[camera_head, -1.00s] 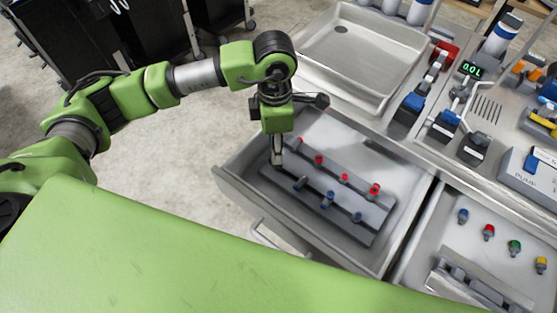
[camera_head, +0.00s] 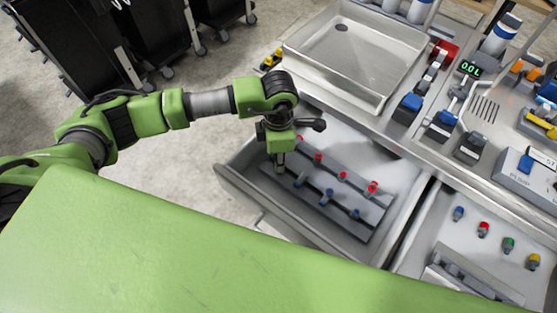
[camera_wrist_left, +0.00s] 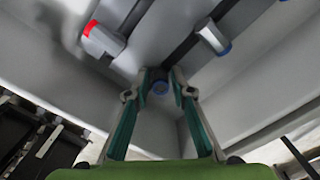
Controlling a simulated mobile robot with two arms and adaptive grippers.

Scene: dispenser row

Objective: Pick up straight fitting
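Small grey fittings with coloured rings lie in two rows on a grey holder (camera_head: 340,192) inside the open drawer. The far row has red rings, such as this red-ringed fitting (camera_head: 318,157); the near row has blue rings, such as this blue-ringed fitting (camera_head: 300,180). My left gripper (camera_head: 279,166) points down at the left end of the holder. A red-ringed fitting (camera_wrist_left: 103,39) lies to the upper left. My right gripper is not in view.
The drawer's walls (camera_head: 240,190) stand close around the left gripper. A metal tray (camera_head: 355,50) is on the counter behind. A second drawer (camera_head: 415,235) at right holds several coloured fittings. Valves and a display (camera_head: 470,68) stand on the counter.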

